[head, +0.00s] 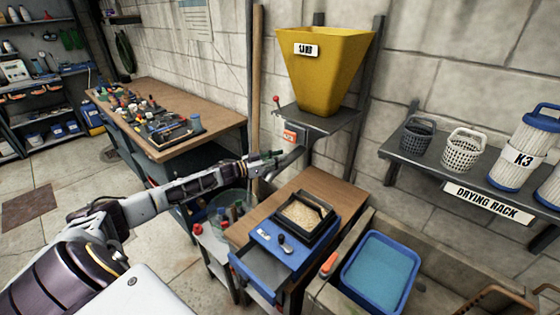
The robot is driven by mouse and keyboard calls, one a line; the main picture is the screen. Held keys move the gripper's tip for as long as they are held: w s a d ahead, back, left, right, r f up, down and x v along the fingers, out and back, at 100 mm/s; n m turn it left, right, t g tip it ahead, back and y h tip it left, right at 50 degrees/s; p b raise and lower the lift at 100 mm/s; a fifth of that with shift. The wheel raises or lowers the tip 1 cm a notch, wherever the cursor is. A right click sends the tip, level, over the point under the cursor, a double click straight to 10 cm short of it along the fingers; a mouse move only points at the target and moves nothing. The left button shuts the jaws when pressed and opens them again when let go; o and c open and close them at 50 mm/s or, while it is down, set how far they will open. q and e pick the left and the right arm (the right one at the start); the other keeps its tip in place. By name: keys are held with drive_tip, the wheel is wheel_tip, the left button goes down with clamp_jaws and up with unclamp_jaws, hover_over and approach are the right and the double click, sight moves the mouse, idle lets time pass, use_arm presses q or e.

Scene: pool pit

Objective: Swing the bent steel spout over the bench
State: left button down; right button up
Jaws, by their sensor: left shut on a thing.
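The bent steel spout (291,158) comes down from under the yellow hopper (322,75), below its dark shelf. My left arm reaches across from the lower left, and its gripper (266,160) is shut on the spout's outer end. The jaws hide part of that end. The spout end is at the back left of the small wooden bench (340,192), near its rear edge. On the bench stands a blue device (283,249) with a dark-framed tray of pale grains (301,215). My right gripper is out of view.
A wooden post (256,80) stands close behind my left gripper. A cluttered workbench (220,110) is at the left. A blue tub (379,272) sits right of the small bench. The drying rack (430,160) holds baskets and filter cartridges.

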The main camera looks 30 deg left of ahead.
use_arm(q)
drive_tip(key=shift+f, duration=0.4)
drive_tip(key=c, duration=1.2)
unclamp_jaws()
drive_tip(key=shift+s, duration=0.1)
drive_tip(key=shift+a, duration=0.1)
drive_tip(key=shift+s, duration=0.1)
drive_tip(key=shift+s+a, duration=0.15)
drive_tip(key=shift+v, duration=0.95)
drive_tip(key=v, duration=0.9)
drive_tip(key=shift+r, duration=0.35)
drive_tip(key=shift+s+a, duration=0.15)
